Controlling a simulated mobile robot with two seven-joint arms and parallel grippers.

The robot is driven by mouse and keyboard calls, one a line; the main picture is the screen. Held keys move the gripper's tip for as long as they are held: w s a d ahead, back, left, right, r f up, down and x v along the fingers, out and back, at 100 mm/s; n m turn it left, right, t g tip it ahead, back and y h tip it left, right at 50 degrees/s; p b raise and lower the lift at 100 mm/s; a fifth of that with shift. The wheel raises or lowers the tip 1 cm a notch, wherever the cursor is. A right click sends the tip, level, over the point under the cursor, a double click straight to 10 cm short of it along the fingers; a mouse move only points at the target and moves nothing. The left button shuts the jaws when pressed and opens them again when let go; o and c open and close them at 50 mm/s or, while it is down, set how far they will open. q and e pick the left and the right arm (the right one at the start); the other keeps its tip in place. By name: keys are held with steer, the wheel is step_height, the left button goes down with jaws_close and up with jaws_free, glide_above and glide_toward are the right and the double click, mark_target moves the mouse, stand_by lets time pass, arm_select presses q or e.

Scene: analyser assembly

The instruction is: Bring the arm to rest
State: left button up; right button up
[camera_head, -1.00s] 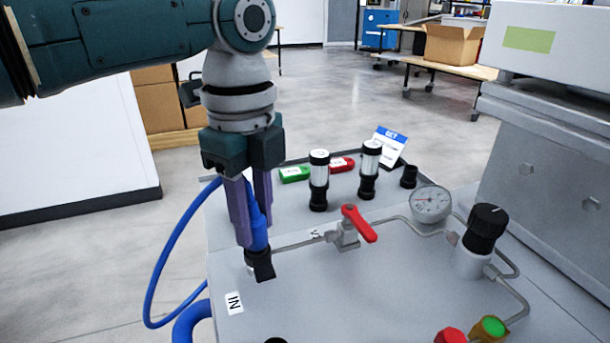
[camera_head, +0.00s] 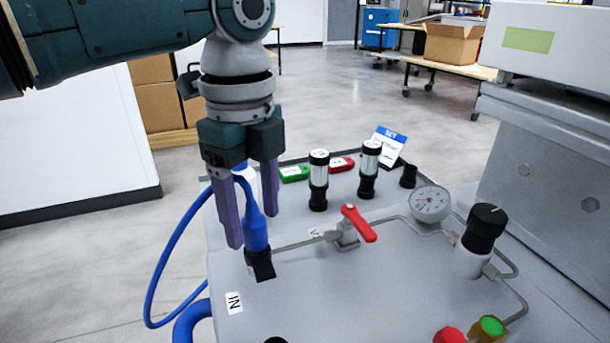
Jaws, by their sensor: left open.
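My left gripper (camera_head: 253,230) points down over the left part of the grey panel (camera_head: 350,300). Its two purple fingers are spread apart, one on each side of the blue hose connector (camera_head: 256,228), with a gap showing. The connector stands upright in a black fitting (camera_head: 260,265) near the IN label (camera_head: 234,303). A blue hose (camera_head: 160,278) loops from it to the left. My right gripper is not in view.
A red-handled valve (camera_head: 357,222), a gauge (camera_head: 430,204), a black knob (camera_head: 485,228) and two black-and-clear cylinders (camera_head: 319,180) stand on the panel. A large grey cabinet (camera_head: 560,150) is at the right. Open floor lies behind.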

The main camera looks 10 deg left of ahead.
arm_select(q)
step_height(320, 180, up, 8)
steer(key=shift+p, duration=0.6)
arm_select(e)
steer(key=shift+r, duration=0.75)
arm_select(q)
steer(key=shift+r, duration=0.25)
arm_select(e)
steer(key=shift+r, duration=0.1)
arm_select(q)
steer(key=s+d+f+n+t+h+p, duration=0.1)
steer(key=s+d+n+h+p, duration=0.1)
steer(key=s+d+n+p, duration=0.25)
steer(key=s+d+f+n+h+p, duration=0.1)
steer(key=s+d+n+p, duration=0.15)
steer(key=s+p, duration=0.35)
steer(key=s+a+r+n+t+y+p, duration=0.3)
steer(key=s+a+r+n+p, duration=0.4)
steer(key=s+a+n, duration=0.5)
step_height(320, 180, up, 38)
steer(key=s+p, duration=0.1)
steer(key=p, duration=3.6)
steer(key=shift+s+d+r+n, duration=0.2)
steer(key=shift+d+n, duration=0.1)
steer(key=shift+n, duration=0.1)
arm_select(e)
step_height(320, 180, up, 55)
